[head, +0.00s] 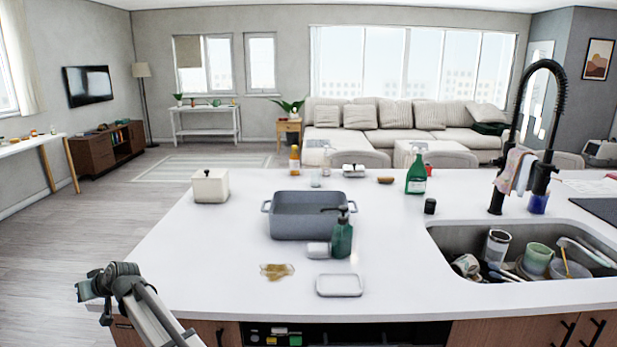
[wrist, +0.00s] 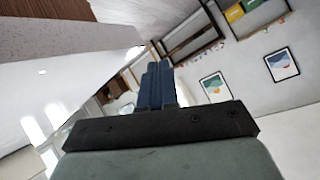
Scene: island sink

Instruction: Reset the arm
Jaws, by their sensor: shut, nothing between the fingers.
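My arm reaches in from the lower left in the head view, folded beside the left front corner of the white island. My gripper (wrist: 157,85) shows in the wrist view with its dark blue fingers together and nothing between them. It touches nothing that I can see. The wrist view is tilted and shows the room beyond the fingers. In the head view the fingers are not clearly visible.
The sink (head: 460,238) at right holds dishes. Open floor lies left.

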